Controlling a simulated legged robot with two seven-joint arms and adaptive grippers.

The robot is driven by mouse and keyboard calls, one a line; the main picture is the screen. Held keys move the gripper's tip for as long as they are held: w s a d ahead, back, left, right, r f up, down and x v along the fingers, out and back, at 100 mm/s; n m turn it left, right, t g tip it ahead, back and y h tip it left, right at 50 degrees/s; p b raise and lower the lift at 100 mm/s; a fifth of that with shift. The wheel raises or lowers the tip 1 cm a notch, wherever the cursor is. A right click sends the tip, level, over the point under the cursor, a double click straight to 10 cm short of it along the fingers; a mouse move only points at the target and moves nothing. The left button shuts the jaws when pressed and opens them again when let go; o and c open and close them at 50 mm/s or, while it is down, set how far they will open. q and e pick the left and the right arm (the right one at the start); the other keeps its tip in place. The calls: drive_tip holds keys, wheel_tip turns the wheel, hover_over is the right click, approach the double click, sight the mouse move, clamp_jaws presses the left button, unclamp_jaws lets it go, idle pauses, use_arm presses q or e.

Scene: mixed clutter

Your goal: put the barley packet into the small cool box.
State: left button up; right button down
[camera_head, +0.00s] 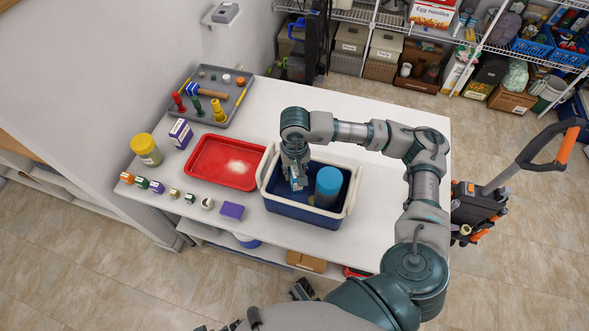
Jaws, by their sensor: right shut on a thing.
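The small cool box (272,203) is dark blue with a cream rim and stands open on the white table. A blue cylinder (328,186) stands in its right part. My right gripper (298,183) points down into the left part of the box, left of the cylinder. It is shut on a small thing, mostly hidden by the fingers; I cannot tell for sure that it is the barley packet. A dark part low in the view looks like my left gripper (303,290); its jaws are not clear.
Left of the box are a red tray (197,162), a purple block (232,211), a purple-and-white carton (181,134), a yellow-lidded jar (146,149) and several small items. A grey tool tray (216,118) lies behind. The table right of the box is clear under my arm.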

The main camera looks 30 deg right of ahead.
drive_tip(key=shift+f+b, duration=0.3)
drive_tip(key=shift+f, duration=0.1)
drive_tip(key=shift+f+b, duration=0.4)
drive_tip(key=shift+f, duration=0.1)
drive_tip(key=shift+f+b, duration=0.3)
drive_tip(key=shift+f, duration=0.4)
drive_tip(key=shift+f+b, duration=0.2)
drive_tip(key=shift+b, duration=0.25)
use_arm(q)
drive_tip(key=shift+r, duration=5.05)
use_arm(e)
drive_tip(key=shift+f+b, duration=0.3)
drive_tip(key=shift+f, duration=0.25)
drive_tip(key=shift+f+b, duration=0.3)
drive_tip(key=shift+b, duration=0.05)
use_arm(q)
drive_tip(key=shift+w+d+t+h, duration=0.15)
drive_tip(key=shift+w+d+t, duration=0.1)
drive_tip(key=shift+w+t, duration=0.4)
drive_tip(key=shift+w+d+t+h, duration=0.15)
drive_tip(key=shift+w+t, duration=0.25)
drive_tip(key=shift+w, duration=0.4)
drive_tip(key=shift+w+d+t+h, duration=0.1)
drive_tip(key=shift+w+d+t, duration=0.2)
drive_tip(key=shift+w+t, duration=0.35)
use_arm(e)
drive_tip(key=shift+f, duration=0.3)
